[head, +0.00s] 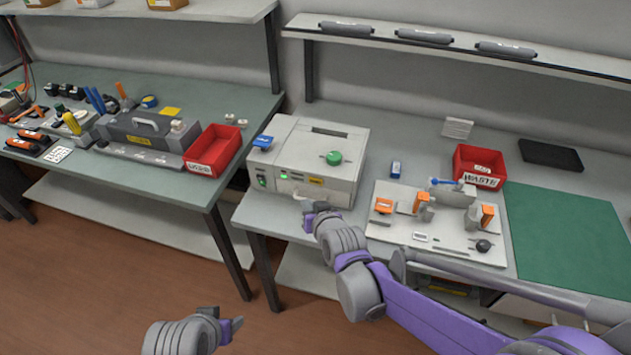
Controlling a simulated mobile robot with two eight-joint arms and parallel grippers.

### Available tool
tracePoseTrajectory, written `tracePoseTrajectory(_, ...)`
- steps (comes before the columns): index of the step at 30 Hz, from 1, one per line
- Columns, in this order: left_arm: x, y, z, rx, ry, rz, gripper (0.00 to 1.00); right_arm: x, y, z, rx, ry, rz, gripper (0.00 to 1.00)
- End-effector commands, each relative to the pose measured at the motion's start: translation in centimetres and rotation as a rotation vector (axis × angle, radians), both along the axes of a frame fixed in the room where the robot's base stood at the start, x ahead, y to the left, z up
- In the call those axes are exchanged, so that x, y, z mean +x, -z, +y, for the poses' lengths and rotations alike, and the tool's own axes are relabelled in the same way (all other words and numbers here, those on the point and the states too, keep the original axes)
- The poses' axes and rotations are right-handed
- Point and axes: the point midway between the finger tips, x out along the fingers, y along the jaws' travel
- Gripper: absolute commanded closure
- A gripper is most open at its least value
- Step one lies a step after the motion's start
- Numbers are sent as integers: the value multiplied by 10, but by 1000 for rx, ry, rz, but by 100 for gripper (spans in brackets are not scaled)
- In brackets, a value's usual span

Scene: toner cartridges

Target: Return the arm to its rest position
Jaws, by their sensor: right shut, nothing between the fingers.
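My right arm, purple and grey, reaches in from the lower right over the front of the right workbench (222,198). My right gripper (312,218) is shut and empty, just in front of the grey-white machine (312,150) with a green knob. My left gripper (232,328) is low at the bottom of the view, over the floor, clear of both benches. Its fingers are small and seen from the side, so I cannot tell whether they are open.
A pale board (388,244) with orange-clamped fixtures lies right of the machine. A red waste bin (480,168) and a green mat (565,235) are beyond it. Another red bin (213,150) stands on the left bench. Open floor (120,265) lies in front.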

Motion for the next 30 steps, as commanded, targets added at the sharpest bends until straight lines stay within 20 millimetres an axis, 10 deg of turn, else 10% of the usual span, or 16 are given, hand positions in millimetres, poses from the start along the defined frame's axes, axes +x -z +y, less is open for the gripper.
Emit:
tracePoseTrajectory(13,1,-3,0,0,0,-2,40,-25,-10,-30,-41,22,62,100)
tracePoseTrajectory(30,5,-19,0,0,0,-10,40,-243,-1,-167,-248,151,512,100)
